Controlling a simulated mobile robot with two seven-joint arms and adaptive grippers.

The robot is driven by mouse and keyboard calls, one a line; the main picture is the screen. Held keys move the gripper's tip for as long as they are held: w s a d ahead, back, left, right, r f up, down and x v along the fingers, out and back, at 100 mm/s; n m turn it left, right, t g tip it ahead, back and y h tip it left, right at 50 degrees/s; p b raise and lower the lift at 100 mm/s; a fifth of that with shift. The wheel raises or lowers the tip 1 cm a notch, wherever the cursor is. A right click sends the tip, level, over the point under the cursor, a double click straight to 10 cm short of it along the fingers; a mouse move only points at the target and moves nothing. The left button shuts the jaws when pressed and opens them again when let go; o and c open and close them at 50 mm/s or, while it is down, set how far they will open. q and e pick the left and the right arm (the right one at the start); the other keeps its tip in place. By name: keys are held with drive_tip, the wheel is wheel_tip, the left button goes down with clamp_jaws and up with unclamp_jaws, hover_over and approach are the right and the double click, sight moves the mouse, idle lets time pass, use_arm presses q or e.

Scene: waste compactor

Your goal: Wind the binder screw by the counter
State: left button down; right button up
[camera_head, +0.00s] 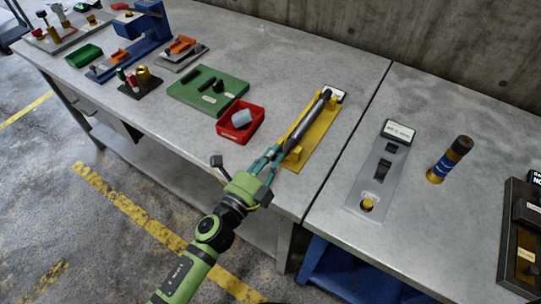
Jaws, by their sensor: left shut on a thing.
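A yellow binder fixture (324,131) lies slantwise on the grey table near its right end. A long dark cylindrical screw (309,116) runs along it, and a small white-faced counter (335,93) sits at its far end. The writing on the counter is too small to read. My left gripper (273,156) reaches in from the bottom left to the near end of the fixture. It is shut on the near end of the screw; its fingers hide the gripped part. My right gripper is not in view.
A red bin (241,123) with a pale block stands just left of the fixture, beside a green board (208,91). On the right table are a grey switch panel (378,172) and a dark upright cylinder (449,159). A concrete wall (440,40) stands behind.

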use_arm(q)
drive_tip(key=shift+d+r, duration=0.1)
drive_tip(key=c, duration=1.1)
unclamp_jaws()
drive_tip(key=shift+s+a+f, duration=0.2)
drive_tip(key=shift+s+a, duration=0.15)
drive_tip(key=shift+s, duration=0.05)
drive_tip(key=v, duration=1.1)
drive_tip(key=shift+r, duration=0.1)
